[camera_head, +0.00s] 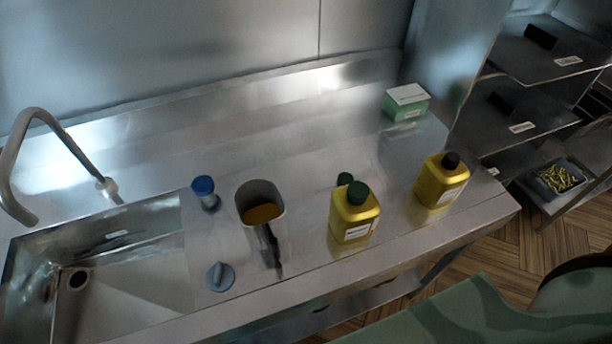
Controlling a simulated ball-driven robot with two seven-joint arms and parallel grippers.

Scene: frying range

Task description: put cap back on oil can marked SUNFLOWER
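A yellow oil can (355,216) with a dark green top stands near the front edge of the steel counter. A second yellow can (441,182) with a black top stands to its right. Both have white labels whose print is too small to read, so I cannot tell which is SUNFLOWER. A small dark green piece (344,179), which looks like a cap, shows just behind the first can. That can partly hides it, and I cannot tell whether it lies loose on the counter. Neither of my grippers is in view.
A jug (278,212) with amber content and a black handle stands left of the cans. Nearby are a blue-topped container (205,190) and a grey-blue knob-like item (220,276). A sink (125,275) is at left, a green-white box (406,104) at back right.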

